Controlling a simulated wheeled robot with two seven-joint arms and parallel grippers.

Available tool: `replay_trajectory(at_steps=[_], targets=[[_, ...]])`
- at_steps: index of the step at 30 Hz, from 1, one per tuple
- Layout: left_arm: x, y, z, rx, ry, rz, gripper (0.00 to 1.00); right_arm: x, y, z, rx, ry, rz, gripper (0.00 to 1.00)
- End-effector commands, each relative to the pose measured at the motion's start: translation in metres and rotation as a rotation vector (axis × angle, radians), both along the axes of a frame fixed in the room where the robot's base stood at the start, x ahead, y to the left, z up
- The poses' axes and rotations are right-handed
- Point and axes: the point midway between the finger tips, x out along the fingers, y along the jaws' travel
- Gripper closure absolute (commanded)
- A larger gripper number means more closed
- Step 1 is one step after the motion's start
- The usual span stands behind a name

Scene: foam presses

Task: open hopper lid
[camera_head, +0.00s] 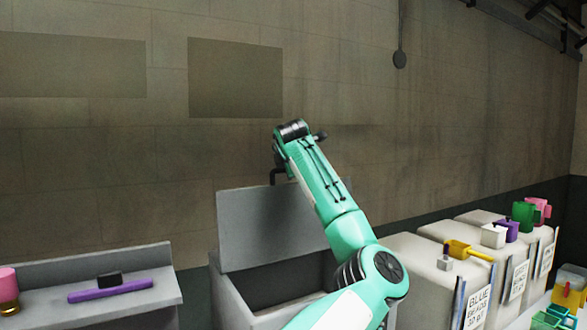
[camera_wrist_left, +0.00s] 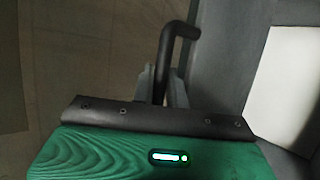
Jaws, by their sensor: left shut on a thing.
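The grey hopper (camera_head: 232,299) stands in the middle of the head view, its dark inside partly showing. Its grey lid (camera_head: 260,232) stands raised, close to upright, at the back of the opening. The dark bent handle (camera_head: 273,177) is at the lid's top edge. It also shows in the left wrist view (camera_wrist_left: 166,45), between the fingers of my left gripper (camera_wrist_left: 162,88), which is shut on it. My green left arm covers the right part of the lid and hopper. My right gripper is not in view.
Several pale bins with labels stand to the right, with a yellow scoop (camera_head: 468,251) and a green cup (camera_head: 523,215) on top. A grey shelf (camera_head: 150,258) at left holds a purple-handled tool (camera_head: 110,291).

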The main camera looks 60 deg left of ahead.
Motion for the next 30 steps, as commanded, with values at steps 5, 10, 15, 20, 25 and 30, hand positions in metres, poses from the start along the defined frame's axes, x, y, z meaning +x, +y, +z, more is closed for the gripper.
replay_trajectory(at_steps=[5,10,15,20,25,30], targets=[[0.0,0.0,-0.002,-0.003,0.003,0.001,1.0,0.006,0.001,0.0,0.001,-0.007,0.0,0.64],[0.0,0.0,-0.003,-0.004,0.004,0.001,0.76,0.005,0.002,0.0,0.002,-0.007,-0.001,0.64],[0.0,0.0,-0.002,-0.002,0.003,0.0,0.64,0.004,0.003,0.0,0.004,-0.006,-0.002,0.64],[0.0,-0.001,-0.001,-0.001,0.003,0.001,0.64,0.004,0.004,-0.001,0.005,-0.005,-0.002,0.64],[-0.006,-0.011,0.004,0.0,0.001,-0.001,0.64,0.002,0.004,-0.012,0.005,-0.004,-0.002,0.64],[-0.022,-0.036,0.022,0.002,-0.001,0.0,0.64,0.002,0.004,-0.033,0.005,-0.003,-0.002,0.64]])
